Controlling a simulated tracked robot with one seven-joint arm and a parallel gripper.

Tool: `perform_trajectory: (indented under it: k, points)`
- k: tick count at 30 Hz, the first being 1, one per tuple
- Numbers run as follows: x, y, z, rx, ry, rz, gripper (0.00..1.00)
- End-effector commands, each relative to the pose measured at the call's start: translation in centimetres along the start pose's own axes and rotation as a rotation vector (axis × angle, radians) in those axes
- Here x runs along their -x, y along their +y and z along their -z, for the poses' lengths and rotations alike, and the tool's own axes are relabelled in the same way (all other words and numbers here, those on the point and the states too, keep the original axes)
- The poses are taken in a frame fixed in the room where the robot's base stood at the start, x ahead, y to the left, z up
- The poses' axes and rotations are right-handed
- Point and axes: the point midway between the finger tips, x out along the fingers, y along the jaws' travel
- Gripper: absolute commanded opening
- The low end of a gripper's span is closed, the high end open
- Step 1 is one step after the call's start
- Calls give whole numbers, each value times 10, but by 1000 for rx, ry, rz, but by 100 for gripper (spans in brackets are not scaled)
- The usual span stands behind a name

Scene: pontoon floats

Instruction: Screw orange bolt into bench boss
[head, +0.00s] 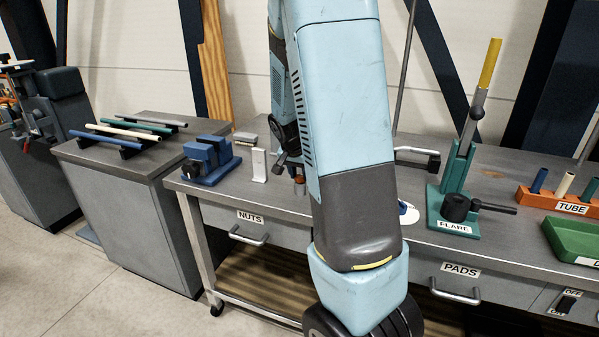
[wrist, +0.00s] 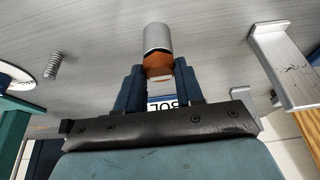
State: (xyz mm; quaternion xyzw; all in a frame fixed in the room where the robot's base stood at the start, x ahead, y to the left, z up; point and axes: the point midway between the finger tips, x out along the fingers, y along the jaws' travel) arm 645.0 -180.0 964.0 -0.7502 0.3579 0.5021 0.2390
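My gripper (wrist: 159,76) shows in the wrist view with its two dark blue fingers on either side of the orange bolt (wrist: 158,64). The fingers appear to touch its sides. A silver-grey cylinder (wrist: 157,38) lies in line with the orange part, beyond the fingertips. I cannot tell whether it is part of the bolt or the bench boss, nor whether any thread is engaged. In the head view my arm hides most of this spot. A small orange-brown part (head: 299,179) shows just left of the arm, above the bench (head: 330,205).
A pale bracket (head: 258,165) stands close left of the gripper, and a blue vise (head: 210,158) is farther left. A small threaded or coiled piece (wrist: 53,65) is on the bench. The green flare tool (head: 455,195) and orange tube rack (head: 560,201) stand to the right.

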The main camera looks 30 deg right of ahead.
Motion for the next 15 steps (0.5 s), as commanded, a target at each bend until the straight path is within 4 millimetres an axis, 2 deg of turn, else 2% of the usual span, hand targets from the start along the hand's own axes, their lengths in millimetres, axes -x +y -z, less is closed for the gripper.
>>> perform_trajectory:
  k: [1,9,15]
  points:
    - [0,0,0,0,1,1,41]
    - [0,0,0,0,0,1,65]
    - [0,0,0,0,0,0,65]
